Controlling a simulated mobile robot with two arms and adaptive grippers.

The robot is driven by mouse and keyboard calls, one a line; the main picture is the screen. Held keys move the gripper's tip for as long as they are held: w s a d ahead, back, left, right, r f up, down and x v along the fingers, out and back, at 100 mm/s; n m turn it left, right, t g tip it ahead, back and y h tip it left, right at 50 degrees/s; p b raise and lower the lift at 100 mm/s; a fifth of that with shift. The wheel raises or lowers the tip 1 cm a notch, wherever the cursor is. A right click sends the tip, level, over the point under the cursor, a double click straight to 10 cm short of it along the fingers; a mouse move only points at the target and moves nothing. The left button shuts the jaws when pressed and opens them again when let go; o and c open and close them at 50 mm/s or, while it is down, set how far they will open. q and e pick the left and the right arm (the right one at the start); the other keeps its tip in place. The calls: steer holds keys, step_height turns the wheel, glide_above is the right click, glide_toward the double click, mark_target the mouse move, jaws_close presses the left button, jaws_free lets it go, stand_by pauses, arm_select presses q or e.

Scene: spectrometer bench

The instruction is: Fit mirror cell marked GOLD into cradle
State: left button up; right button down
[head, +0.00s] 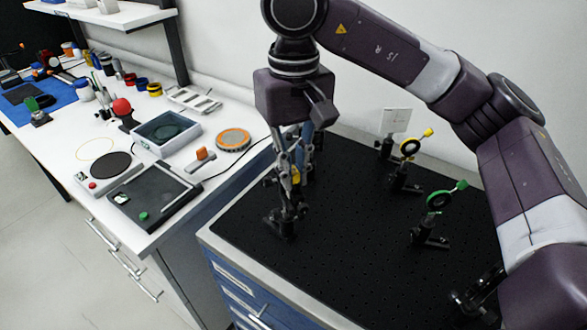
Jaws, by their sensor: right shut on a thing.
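My right gripper (291,185) points down over the left part of the black breadboard (340,270). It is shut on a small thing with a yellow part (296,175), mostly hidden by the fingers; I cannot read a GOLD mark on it. Directly below the fingertips stands a black mount (282,222), which looks like the cradle. The fingers overlap its top in the picture, so I cannot tell whether the held thing touches it. My left gripper is not in view.
A yellow-ringed mount (411,148), a green-ringed mount (439,202) and a white card (396,121) stand on the breadboard's right half. A dark mount (478,296) is partly behind my arm. The breadboard's front middle is clear. A cluttered white bench (215,165) adjoins on the left.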

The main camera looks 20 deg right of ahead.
mark_target(294, 170)
steer(key=shift+f+b, duration=0.35)
steer(key=shift+f, duration=0.15)
steer(key=c, duration=1.9)
jaws_free()
steer(key=shift+c, duration=0.2)
steer(key=shift+r, duration=0.15)
step_height(294, 170, up, 12)
